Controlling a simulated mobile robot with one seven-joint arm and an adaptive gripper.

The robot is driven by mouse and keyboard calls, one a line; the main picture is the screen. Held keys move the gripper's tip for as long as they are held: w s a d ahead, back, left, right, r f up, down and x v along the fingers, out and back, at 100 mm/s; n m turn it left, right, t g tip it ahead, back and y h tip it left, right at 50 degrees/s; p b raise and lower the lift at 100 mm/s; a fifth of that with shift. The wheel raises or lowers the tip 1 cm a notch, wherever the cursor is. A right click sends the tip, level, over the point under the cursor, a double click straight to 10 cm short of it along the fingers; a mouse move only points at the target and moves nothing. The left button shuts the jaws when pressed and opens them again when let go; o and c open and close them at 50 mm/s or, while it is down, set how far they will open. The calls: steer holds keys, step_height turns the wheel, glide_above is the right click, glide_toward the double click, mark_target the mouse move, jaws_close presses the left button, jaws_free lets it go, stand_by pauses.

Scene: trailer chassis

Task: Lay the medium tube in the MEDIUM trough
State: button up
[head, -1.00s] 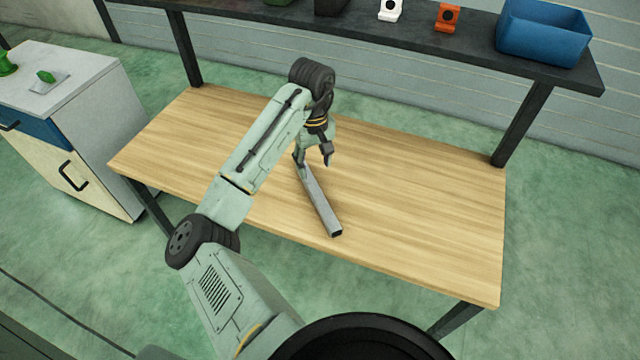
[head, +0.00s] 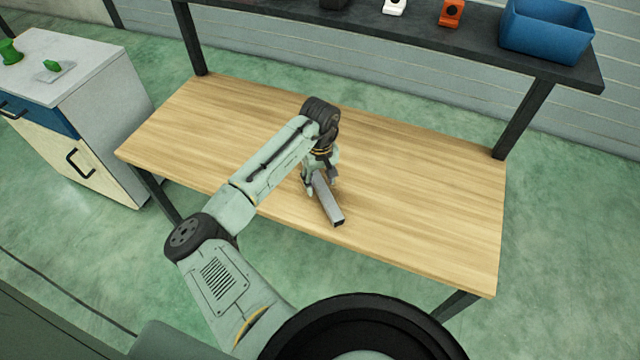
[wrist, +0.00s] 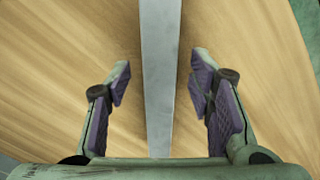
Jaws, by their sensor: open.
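A grey square metal tube (head: 329,203) lies on the wooden workbench, its near end pointing toward the bench's front edge. The rest of it is hidden behind my gripper (head: 319,187) in the head view. In the wrist view the tube (wrist: 160,70) runs from the top edge down between the fingers. My gripper (wrist: 161,85) is open, with one finger on each side of the tube and a gap on both sides. I cannot tell the tube's size class. No trough is in view.
The wooden bench top (head: 430,200) is otherwise clear. A dark shelf (head: 480,50) above its back holds a blue bin (head: 546,35), an orange block (head: 452,13) and a white block (head: 394,6). A cabinet (head: 95,110) with green items stands at left.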

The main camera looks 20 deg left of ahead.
jaws_close()
stand_by(0.5)
